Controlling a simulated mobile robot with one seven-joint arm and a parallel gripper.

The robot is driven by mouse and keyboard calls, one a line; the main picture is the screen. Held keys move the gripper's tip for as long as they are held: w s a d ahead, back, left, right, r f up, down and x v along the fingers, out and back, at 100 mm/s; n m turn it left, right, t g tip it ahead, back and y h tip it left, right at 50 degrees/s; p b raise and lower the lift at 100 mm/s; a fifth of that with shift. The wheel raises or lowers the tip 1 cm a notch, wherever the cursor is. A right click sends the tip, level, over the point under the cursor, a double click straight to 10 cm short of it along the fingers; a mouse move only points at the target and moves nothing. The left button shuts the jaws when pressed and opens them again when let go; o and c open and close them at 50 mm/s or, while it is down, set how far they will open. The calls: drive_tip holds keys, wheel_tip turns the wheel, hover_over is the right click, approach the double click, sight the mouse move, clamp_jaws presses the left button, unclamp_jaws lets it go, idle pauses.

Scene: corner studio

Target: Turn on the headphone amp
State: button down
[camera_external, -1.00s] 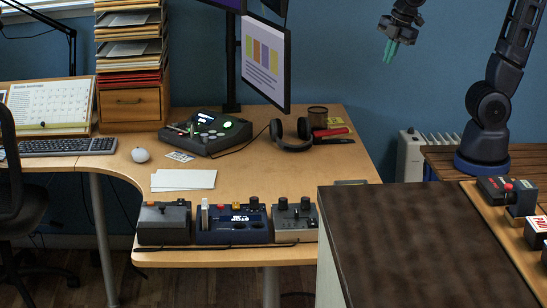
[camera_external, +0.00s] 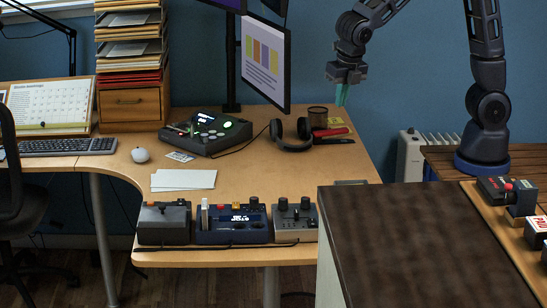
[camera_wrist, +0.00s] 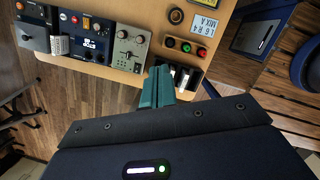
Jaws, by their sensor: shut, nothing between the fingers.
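Three devices stand in a row along the desk's front edge: a dark grey box (camera_external: 164,222), a blue unit with a lit display (camera_external: 231,224) and a lighter grey box with knobs (camera_external: 295,220). I cannot tell which is the headphone amp. In the wrist view the knobbed grey box (camera_wrist: 127,46) lies just left of my gripper (camera_wrist: 156,88), with the blue unit (camera_wrist: 83,35) further left. My gripper (camera_external: 341,95) is shut and empty, its teal fingers pointing down in the air near the desk's right back. No switch positions are readable.
Headphones (camera_external: 291,136) and a lit console (camera_external: 206,132) sit further back on the desk, near a monitor (camera_external: 265,62). A dark-topped cabinet (camera_external: 415,245) stands in front at right. The wrist view shows a panel with red and green buttons (camera_wrist: 186,45).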

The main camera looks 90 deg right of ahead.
drive_tip(key=w+a+f+n, duration=0.5)
drive_tip(key=f+n, duration=0.1)
drive_tip(key=f, duration=0.1)
drive_tip(key=n+g, duration=0.1)
drive_tip(key=n, duration=0.5)
hover_over(312, 219)
drive_tip(key=a, duration=0.2)
wheel_tip(312, 219, down, 8)
drive_tip(key=shift+y, duration=0.4)
drive_tip(key=shift+f, duration=0.15)
drive_tip(key=f, duration=0.4)
drive_tip(key=d+f, duration=0.1)
drive_tip(key=f, duration=0.8)
drive_tip(key=shift+d+f, duration=0.35)
drive_tip(key=shift+d, duration=0.05)
drive_tip(key=shift+f, duration=0.15)
drive_tip(key=shift+d, duration=0.1)
